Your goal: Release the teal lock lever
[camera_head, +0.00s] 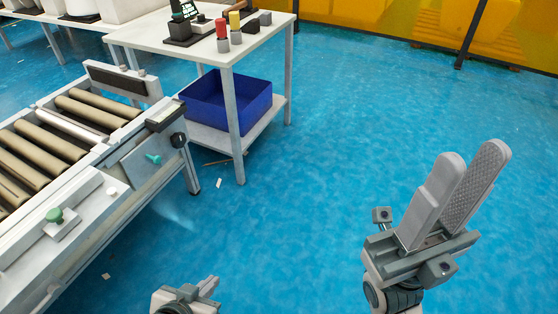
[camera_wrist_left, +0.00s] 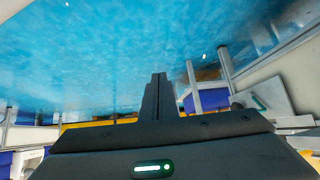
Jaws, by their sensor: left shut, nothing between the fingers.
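A small teal lever (camera_head: 153,158) sits on the side plate at the near end of the conveyor. A rounder green-teal knob (camera_head: 54,215) sits on a bracket further along the conveyor's side. I cannot tell for sure which one is the lock lever. My left gripper (camera_head: 208,287) is low at the bottom edge, apart from both and shut on nothing. Its shut fingers (camera_wrist_left: 158,95) show in the left wrist view, with a small teal lever (camera_wrist_left: 259,102) off to their right. My right gripper (camera_head: 472,155) is open and empty at the right, over bare floor.
The roller conveyor (camera_head: 122,187) fills the left side. A white table (camera_head: 163,36) behind it carries red, yellow and dark items, with a blue bin (camera_head: 226,112) on its lower shelf. Blue floor is mostly clear in the middle and right. Yellow barriers (camera_head: 400,22) stand at the back.

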